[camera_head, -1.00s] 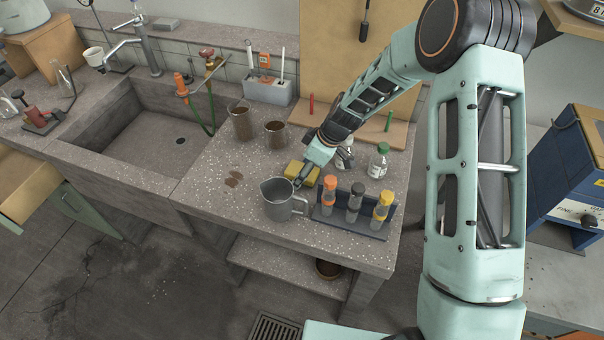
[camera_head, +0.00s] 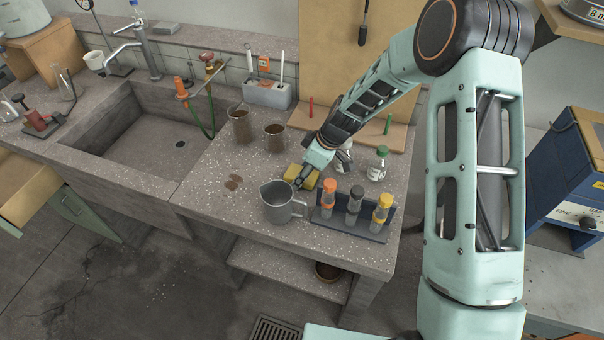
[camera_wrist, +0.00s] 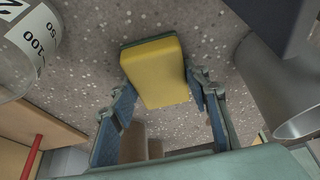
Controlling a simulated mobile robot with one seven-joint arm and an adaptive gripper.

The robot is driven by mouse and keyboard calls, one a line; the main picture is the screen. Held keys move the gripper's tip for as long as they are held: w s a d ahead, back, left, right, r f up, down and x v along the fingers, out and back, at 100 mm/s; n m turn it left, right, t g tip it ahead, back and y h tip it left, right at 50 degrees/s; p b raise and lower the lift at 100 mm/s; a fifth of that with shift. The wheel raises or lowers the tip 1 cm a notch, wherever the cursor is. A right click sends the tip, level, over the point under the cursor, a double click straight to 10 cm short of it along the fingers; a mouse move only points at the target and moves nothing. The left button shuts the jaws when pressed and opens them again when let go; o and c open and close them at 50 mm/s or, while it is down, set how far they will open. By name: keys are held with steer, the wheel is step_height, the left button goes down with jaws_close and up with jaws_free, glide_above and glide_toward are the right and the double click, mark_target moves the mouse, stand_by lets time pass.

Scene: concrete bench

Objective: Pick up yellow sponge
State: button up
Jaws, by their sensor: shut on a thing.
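The yellow sponge (camera_head: 291,171) with a dark green layer is at the middle of the speckled bench, just behind the grey metal jug (camera_head: 277,204). My gripper (camera_head: 301,182) reaches down onto it from the upper right. In the wrist view the sponge (camera_wrist: 158,72) sits between the two blue-grey fingers of my gripper (camera_wrist: 163,98), one at each long side, and they are shut on it. Whether the sponge rests on the bench or is slightly raised cannot be told.
The jug (camera_wrist: 275,90) is close to the right finger in the wrist view. A rack (camera_head: 346,226) with several capped tubes stands in front right. A green-capped bottle (camera_head: 377,165) is to the right. Two brown beakers (camera_head: 240,124) stand behind left. The bench's left part is mostly clear.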

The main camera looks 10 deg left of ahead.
steer(key=shift+w+r+p, duration=0.1)
steer(key=shift+r+p, duration=0.3)
steer(key=shift+r, duration=0.05)
step_height(320, 180, up, 10)
steer(key=b, duration=0.1)
steer(key=shift+f, duration=0.25)
